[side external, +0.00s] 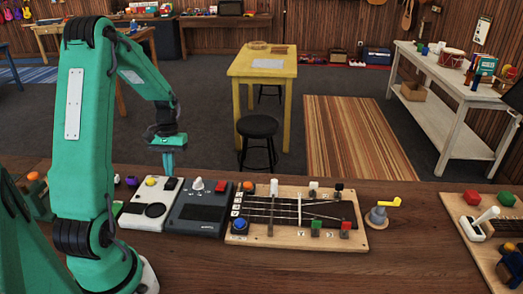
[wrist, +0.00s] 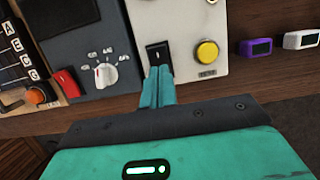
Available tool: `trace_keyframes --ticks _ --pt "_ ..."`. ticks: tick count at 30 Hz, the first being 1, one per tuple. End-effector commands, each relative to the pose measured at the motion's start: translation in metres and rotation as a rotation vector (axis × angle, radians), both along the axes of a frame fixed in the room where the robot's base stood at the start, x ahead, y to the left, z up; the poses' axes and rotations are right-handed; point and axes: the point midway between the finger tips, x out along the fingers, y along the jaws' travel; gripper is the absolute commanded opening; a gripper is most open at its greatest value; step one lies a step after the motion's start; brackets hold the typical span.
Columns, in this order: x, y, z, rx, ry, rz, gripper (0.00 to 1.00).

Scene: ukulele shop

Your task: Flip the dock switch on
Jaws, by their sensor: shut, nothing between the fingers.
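A black rocker switch (wrist: 157,52) sits on a white box (wrist: 188,18) in the wrist view, beside a yellow button (wrist: 207,51). In the side view the same switch (side external: 170,183) is at the back right corner of the box (side external: 137,222). No readable label tells me which is the dock switch. My gripper (wrist: 159,70) is shut and empty, its fingertips overlapping the near edge of the black switch. In the side view my gripper (side external: 168,170) points down just above this switch. I cannot tell whether they touch or which way the rocker is tilted.
A dark grey box (side external: 196,215) with a white knob (side external: 197,185) and a red switch (side external: 221,186) stands beside the white box. Right of it is a wooden string board (side external: 262,241). Purple (wrist: 256,47) and white (wrist: 300,39) small blocks lie on the wooden bench (side external: 350,265).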

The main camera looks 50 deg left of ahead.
Motion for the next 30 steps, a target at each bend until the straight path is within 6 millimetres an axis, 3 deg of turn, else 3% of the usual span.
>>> trace_keyframes --ticks 18,24,30 --pt "0.02 0.02 0.094 0.003 -0.003 0.0 0.0" --pt "0.023 0.023 0.112 0.001 -0.001 0.0 0.0" --pt "0.024 0.024 0.117 0.001 -0.001 0.0 0.0"
